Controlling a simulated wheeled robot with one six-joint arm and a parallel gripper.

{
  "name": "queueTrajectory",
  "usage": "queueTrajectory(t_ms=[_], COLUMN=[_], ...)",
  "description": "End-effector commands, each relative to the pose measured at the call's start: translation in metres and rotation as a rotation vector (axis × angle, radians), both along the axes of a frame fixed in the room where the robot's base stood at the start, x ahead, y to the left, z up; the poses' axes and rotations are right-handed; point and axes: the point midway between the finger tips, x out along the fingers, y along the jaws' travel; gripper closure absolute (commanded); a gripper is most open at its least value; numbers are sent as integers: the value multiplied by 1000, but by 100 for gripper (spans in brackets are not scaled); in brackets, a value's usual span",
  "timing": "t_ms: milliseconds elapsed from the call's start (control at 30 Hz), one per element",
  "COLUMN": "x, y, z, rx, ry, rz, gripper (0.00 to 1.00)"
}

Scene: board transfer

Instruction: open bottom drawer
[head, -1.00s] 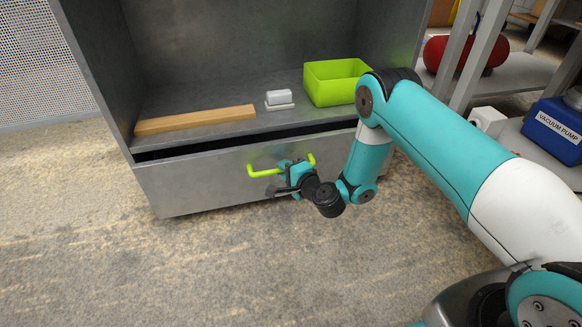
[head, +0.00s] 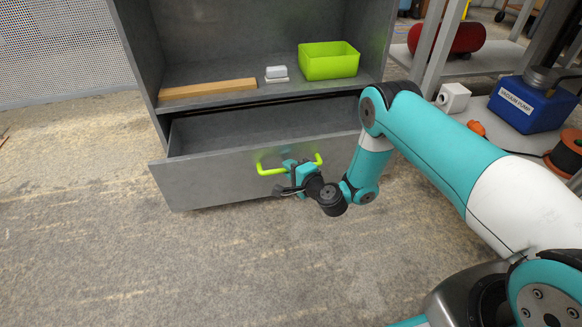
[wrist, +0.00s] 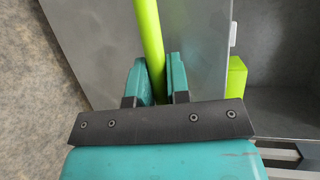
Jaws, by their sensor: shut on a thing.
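The grey bottom drawer (head: 210,180) stands pulled out from the cabinet, and its inside shows empty where I can see it. Its bright green bar handle (head: 270,171) runs across the front panel. My gripper (head: 297,167) is at the middle of the handle. In the wrist view the two teal fingers of my gripper (wrist: 156,80) are closed on either side of the green handle (wrist: 149,35). The far right end of the drawer is partly hidden behind my arm.
On the shelf above lie a wooden strip (head: 208,89), a small white block (head: 276,72) and a green open box (head: 329,62). At right a rack holds a blue vacuum pump (head: 530,105) and a red tank (head: 447,39). The floor in front is clear.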

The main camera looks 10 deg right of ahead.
Motion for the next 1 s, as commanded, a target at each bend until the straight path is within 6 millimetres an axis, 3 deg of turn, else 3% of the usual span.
queueTrajectory(t_ms=[400, 433, 500, 833, 1000], x=[-1, -1, -1, -1, -12], y=[-1, -1, -2, -5, -8], z=[0, 0, 0, 0, 3], rx=[4, 3, 3, 1, 2], ry=[3, 3, 3, 3, 8], rz=[7, 6, 4, -1, 1], gripper=[100, 76, 60, 59, 59])
